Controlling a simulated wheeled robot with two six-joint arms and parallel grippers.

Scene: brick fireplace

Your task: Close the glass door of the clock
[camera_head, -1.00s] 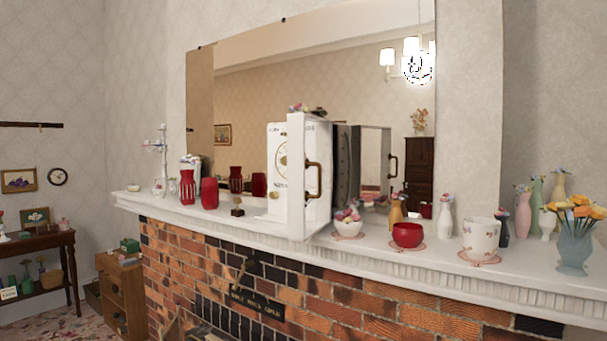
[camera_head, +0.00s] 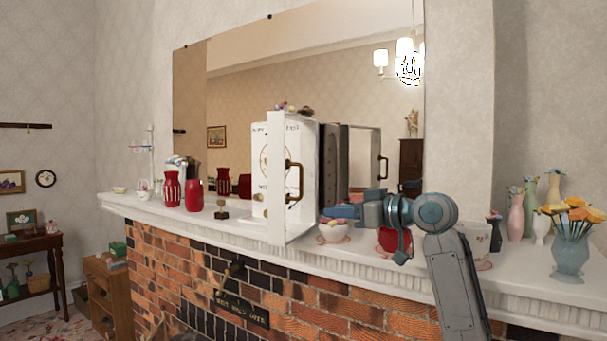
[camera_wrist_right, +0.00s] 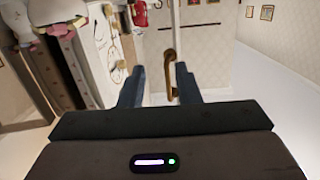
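The white clock (camera_head: 307,150) stands on the mantel, its dial partly visible behind the door frame. Its door (camera_head: 277,225) stands swung out toward me, seen nearly edge-on, with a curved brass handle (camera_head: 293,180) on its right side. My right gripper (camera_head: 345,208) is to the right of the door, fingers pointing left. In the right wrist view the gripper (camera_wrist_right: 159,85) is open and empty. The brass handle (camera_wrist_right: 170,68) shows ahead between its fingers, apart from them as far as I can tell. The dial (camera_wrist_right: 113,45) shows at the upper left there. My left gripper is not in view.
A white cup (camera_head: 478,240) and several vases stand right. Red vases (camera_head: 194,194) stand left. A mirror (camera_head: 240,100) is behind.

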